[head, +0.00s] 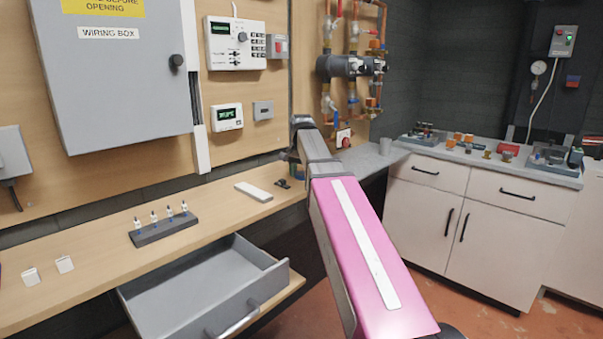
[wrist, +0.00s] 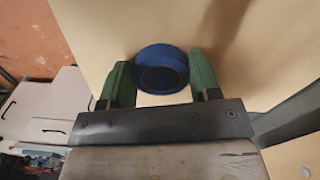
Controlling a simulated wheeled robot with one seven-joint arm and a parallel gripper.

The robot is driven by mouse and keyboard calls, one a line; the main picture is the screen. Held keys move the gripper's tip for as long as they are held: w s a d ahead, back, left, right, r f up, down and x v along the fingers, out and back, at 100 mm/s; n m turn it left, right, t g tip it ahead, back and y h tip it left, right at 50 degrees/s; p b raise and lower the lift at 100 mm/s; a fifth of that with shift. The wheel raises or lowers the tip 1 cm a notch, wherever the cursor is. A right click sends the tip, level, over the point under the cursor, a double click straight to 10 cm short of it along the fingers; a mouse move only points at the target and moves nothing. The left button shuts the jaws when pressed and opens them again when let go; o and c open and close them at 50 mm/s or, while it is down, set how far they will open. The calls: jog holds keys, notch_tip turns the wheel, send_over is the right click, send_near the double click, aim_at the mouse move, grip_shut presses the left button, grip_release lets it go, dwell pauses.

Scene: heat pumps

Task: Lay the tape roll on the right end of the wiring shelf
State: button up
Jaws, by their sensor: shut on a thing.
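The tape roll (wrist: 162,66) is a thick blue ring between the two green fingers of my gripper (wrist: 160,78) in the wrist view. The fingers are shut on its sides. Behind it lies the pale wooden surface of the wiring shelf (wrist: 105,22); I cannot tell whether the roll touches it. In the head view the long wooden wiring shelf (head: 95,238) runs under the wiring box. My gripper (head: 297,171) is over its right end, mostly hidden behind my pink and grey arm, with only a little blue and green showing.
On the shelf are a white bar (head: 254,192), small black pieces (head: 283,184), a dark rack (head: 164,230) of small bottles and white tabs (head: 64,264). A grey drawer (head: 205,290) stands open below.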

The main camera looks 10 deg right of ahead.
jog(key=o, duration=0.9)
notch_tip(320, 180, up, 12)
jog(key=shift+r, duration=0.15)
